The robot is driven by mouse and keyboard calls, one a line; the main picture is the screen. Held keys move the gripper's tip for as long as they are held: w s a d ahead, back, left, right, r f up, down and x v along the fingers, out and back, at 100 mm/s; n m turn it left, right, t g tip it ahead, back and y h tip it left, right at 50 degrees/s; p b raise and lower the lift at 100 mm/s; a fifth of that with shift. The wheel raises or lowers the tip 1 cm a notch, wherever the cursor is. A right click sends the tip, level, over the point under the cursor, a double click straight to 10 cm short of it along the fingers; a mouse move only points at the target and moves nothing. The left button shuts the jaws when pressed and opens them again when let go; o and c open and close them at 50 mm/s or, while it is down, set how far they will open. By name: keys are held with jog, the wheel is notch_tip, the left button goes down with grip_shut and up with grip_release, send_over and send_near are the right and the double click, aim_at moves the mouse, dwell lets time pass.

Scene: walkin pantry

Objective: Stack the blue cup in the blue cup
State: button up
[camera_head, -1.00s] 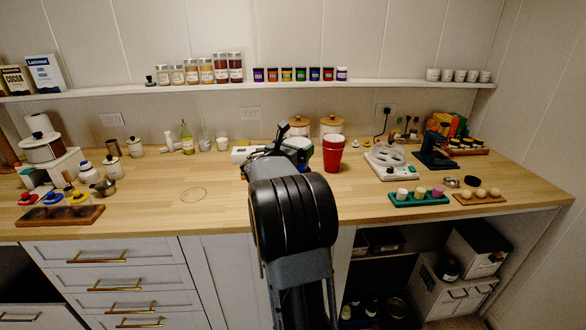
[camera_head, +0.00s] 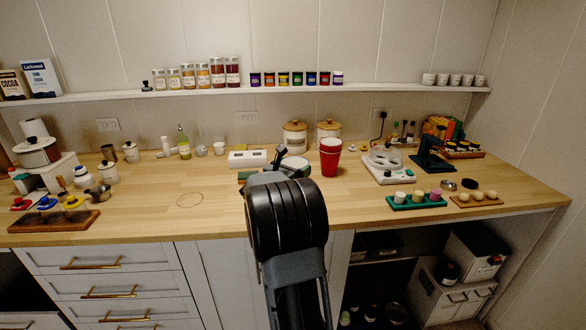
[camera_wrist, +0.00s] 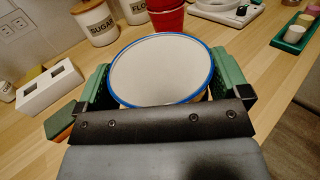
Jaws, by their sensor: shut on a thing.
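A cup with a white inside and a blue rim (camera_wrist: 160,68) sits between the green fingers of my gripper (camera_wrist: 163,84) in the wrist view. The fingers are shut on it from left and right, and its mouth faces the camera. In the head view my arm covers most of the gripper, and only a pale part of the cup (camera_head: 295,164) shows beyond it. I cannot make out a second blue cup; one may be hidden behind my arm or inside the held cup.
Stacked red cups (camera_head: 330,158) stand just beyond the held cup. A white box with square holes (camera_head: 248,158) is at back left, canisters (camera_head: 294,134) behind. A green tray (camera_head: 416,201) lies right. The counter is clear around a thin ring mark (camera_head: 190,199).

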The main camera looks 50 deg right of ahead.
jog(key=shift+f, duration=0.35)
jog(key=o, duration=0.5)
jog(key=shift+r, duration=0.1)
jog(key=shift+r, duration=0.3)
jog(key=s+a, duration=0.2)
jog(key=a, duration=1)
jog(key=s+a+f+m+g+y, duration=0.2)
jog(key=s+a+f+m+y, duration=0.5)
jog(key=s+a+m+y, duration=0.3)
jog(key=s+a+f+m+y, duration=0.1)
jog(key=a+m+y, duration=0.1)
jog(key=a, duration=0.3)
jog(key=s+a+f+m+t+y, duration=0.1)
jog(key=s+a+m+y, duration=0.1)
jog(key=a, duration=0.4)
jog(key=s+a+f+m+y, duration=0.1)
jog(key=a+f+m+y, duration=0.1)
jog(key=a+m+y, duration=0.2)
jog(key=shift+s+a+m+t, duration=0.2)
jog(key=shift+a+m, duration=0.3)
jog(key=shift+a, duration=0.05)
jog(key=shift+s+a+m+t, duration=0.15)
jog(key=shift+a+m+t, duration=0.05)
jog(key=shift+a+m, duration=0.3)
